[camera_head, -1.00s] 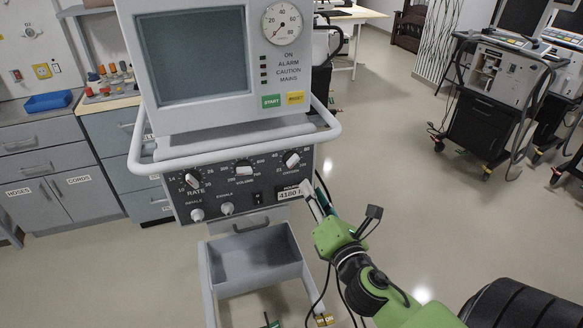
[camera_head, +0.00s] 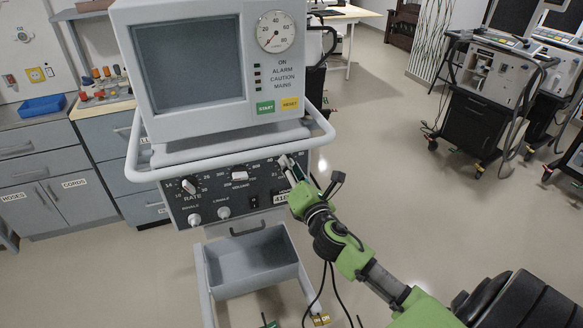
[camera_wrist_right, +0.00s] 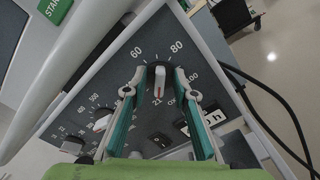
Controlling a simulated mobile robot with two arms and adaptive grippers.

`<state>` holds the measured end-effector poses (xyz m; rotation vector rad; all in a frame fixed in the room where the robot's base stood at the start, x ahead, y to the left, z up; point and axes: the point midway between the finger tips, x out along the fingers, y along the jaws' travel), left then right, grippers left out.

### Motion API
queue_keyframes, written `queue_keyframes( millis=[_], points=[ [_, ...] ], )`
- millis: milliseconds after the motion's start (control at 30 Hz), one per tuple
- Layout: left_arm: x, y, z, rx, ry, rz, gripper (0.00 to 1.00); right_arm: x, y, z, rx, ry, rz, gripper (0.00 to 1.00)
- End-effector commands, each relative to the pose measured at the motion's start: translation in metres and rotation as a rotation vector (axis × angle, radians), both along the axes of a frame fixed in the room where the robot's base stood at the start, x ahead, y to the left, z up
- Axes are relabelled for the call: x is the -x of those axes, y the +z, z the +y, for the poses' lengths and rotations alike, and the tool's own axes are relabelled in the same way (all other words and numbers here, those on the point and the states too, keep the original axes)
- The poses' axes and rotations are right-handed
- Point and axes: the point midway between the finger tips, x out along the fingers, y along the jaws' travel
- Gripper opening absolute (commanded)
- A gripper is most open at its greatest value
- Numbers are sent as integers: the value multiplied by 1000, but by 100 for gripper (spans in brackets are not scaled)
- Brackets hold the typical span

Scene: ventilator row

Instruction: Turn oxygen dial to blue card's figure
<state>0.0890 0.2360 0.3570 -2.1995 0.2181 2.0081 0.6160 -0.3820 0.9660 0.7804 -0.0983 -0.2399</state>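The oxygen dial (camera_wrist_right: 159,78) is a pale bar-shaped knob on the ventilator's dark control panel (camera_head: 180,207). In the right wrist view its red-marked end points down towards the figure 21, with 60 and 80 above it and 100 to the right. My right gripper (camera_wrist_right: 160,74) is open, its teal fingers on either side of the knob; I cannot tell whether they touch it. In the head view the right gripper (camera_head: 289,167) covers the dial at the panel's right end. No blue card is visible. My left gripper is out of view.
The rate dial (camera_head: 188,186) and volume dial (camera_head: 240,175) are left of the gripper. A pale rail (camera_head: 230,160) runs just above the panel, and a grey drawer (camera_head: 250,265) is below. Dark cables hang at the right. Other machines (camera_head: 490,90) stand beyond open floor.

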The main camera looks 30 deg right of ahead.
Motion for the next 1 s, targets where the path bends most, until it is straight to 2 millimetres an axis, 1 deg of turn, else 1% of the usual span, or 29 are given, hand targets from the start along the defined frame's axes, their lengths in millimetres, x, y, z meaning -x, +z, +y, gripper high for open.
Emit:
queue_keyframes(
  millis=[67, 100, 167, 200, 467, 667, 867, 1000],
  points=[
    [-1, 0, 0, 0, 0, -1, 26, 0, 0, 0, 0, 0, 0, 26],
    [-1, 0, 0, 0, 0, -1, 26, 0, 0, 0, -1, 0, 0, 20],
    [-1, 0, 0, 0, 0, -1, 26, 0, 0, 0, -1, 0, 0, 5],
    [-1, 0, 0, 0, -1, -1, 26, 0, 0, 0, -1, 0, 0, 0],
    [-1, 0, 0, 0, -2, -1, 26, 0, 0, 0, -6, -1, -1, 0],
    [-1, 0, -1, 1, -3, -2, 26, 1, -1, -1, -54, -2, -13, 0],
    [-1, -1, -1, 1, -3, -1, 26, 1, -1, -1, -173, -2, -45, 0],
    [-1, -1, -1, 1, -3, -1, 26, 1, -2, -2, -292, -3, -76, 0]
  ],
)
